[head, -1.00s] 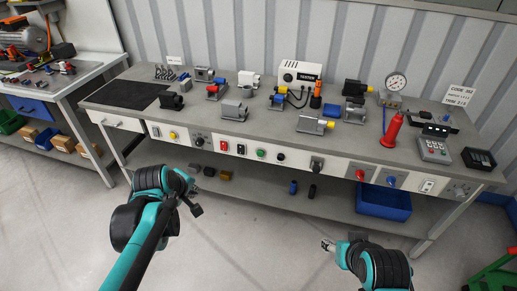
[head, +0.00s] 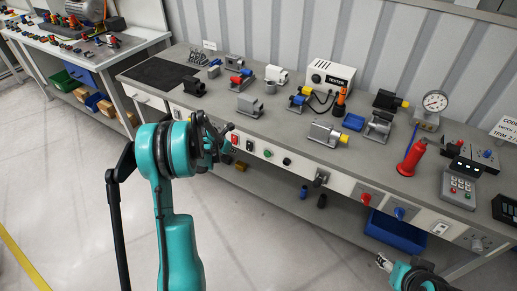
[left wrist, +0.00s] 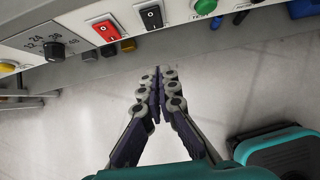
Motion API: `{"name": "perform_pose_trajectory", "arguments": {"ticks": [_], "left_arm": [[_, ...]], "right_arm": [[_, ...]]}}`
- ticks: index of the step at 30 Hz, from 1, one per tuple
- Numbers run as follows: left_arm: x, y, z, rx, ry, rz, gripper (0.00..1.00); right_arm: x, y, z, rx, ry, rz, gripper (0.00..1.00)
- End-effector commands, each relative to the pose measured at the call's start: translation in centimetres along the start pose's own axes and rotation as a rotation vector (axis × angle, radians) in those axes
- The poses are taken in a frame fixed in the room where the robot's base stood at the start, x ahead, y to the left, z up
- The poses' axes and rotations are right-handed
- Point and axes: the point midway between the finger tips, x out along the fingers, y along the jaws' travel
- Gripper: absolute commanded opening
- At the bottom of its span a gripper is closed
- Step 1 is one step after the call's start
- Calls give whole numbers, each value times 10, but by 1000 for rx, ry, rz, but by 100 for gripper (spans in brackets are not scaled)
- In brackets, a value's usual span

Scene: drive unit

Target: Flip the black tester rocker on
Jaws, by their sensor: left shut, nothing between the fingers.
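The black rocker (left wrist: 151,15) sits in the bench's front panel, upright in a pale frame, with "I" and "O" marks. It also shows small in the head view (head: 249,146). My left gripper (left wrist: 159,75) is shut and empty, its fingertips below the rocker in the left wrist view and apart from it. In the head view my left gripper (head: 222,130) is in front of the panel, left of the rocker. My right gripper (head: 384,262) is at the lower right, away from the panel; its jaws are too small to read. The white TESTER box (head: 330,75) stands on the bench.
A red rocker (left wrist: 106,28) is left of the black one. A green button (left wrist: 205,6) is to its right, and a black dial (left wrist: 54,49) is further left. Several fixtures stand on the grey benchtop (head: 290,140). The floor in front is clear.

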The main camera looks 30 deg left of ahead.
Motion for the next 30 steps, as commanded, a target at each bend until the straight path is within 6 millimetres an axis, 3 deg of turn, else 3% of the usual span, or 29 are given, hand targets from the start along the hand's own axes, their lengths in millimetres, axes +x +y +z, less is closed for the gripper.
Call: {"name": "perform_pose_trajectory", "arguments": {"ticks": [16, 30], "left_arm": [[12, 3, -2, -26, -1, 0, 0], [106, 3, -4, -25, -1, 0, 0]], "right_arm": [[3, 0, 2, 0, 0, 0, 53], [34, 0, 24, 0, 0, 0, 53]]}}
